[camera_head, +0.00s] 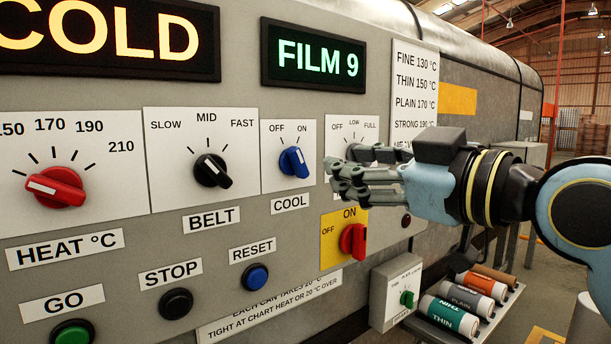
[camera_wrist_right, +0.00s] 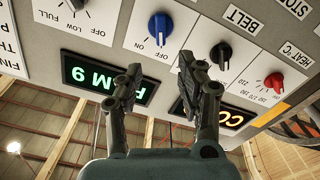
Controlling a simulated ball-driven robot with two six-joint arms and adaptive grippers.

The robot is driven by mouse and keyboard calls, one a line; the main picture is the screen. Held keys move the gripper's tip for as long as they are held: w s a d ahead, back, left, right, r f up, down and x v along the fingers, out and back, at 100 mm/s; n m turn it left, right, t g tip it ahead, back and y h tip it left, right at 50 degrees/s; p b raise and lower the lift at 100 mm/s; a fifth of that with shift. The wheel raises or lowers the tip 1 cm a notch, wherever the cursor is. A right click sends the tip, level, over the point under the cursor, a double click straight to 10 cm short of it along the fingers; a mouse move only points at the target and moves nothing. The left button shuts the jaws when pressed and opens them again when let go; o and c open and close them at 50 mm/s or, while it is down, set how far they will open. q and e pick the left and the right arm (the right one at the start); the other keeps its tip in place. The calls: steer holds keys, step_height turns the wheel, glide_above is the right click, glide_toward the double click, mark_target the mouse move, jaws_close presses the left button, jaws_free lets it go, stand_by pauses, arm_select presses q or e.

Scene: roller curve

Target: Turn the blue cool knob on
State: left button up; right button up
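The blue cool knob (camera_head: 293,162) sits on a white plate marked OFF and ON, above the COOL label. It also shows in the wrist view (camera_wrist_right: 160,26), where the panel appears upside down. Its exact pointer setting is hard to tell. My right gripper (camera_head: 342,172) is just right of the knob in the head view, in front of the panel and apart from the knob. In the wrist view its two fingers (camera_wrist_right: 158,78) are spread with nothing between them, and the knob shows beyond their tips. My left gripper is out of view.
The black belt knob (camera_head: 212,170) and red heat knob (camera_head: 56,187) are to the left. A red switch (camera_head: 353,241) on a yellow plate sits below my right gripper. The gripper partly covers the OFF/LOW/FULL plate (camera_head: 343,132). Several rolls (camera_head: 448,317) lie at lower right.

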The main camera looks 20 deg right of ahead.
mark_target(300, 158)
steer(key=b+x, duration=0.1)
steer(key=x, duration=0.8)
steer(key=shift+a, duration=0.1)
steer(key=shift+w+a+f, duration=0.15)
steer(key=shift+w, duration=0.55)
jaws_close()
